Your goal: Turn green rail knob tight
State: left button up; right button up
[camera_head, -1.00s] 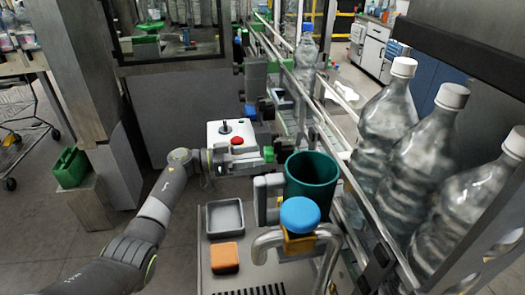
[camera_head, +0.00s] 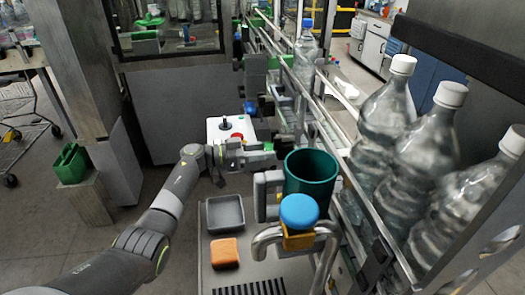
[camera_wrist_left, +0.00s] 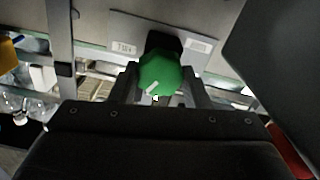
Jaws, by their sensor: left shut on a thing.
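The green rail knob (camera_wrist_left: 160,73) sits in the middle of the left wrist view, with a white mark on its lower face. The fingers of my left gripper (camera_wrist_left: 158,90) stand on either side of it and are shut on it. Behind the knob is a pale plate (camera_wrist_left: 198,47) with small lettering that I cannot read surely. In the head view my left gripper (camera_head: 268,156) reaches in from the left to the rail side, just behind the teal bin. The knob is mostly hidden there. My right gripper is not in view.
A teal bin (camera_head: 311,168) and a blue-capped post (camera_head: 299,211) stand close in front of the gripper. Large clear bottles (camera_head: 385,110) line the conveyor at right. A control box with a red button (camera_head: 237,136) is behind the arm. A grey tray (camera_head: 225,214) and orange block (camera_head: 224,253) lie nearer.

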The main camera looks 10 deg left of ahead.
pick_arm(q)
jog(key=shift+m+b, duration=0.7)
jog(key=shift+m, duration=2.2)
jog(key=o, duration=1)
jog(key=shift+c, duration=0.2)
jog(key=b+v, duration=0.4)
jog(key=v, duration=1.3)
jog(key=shift+a, duration=0.2)
jog(key=shift+s+r, duration=0.1)
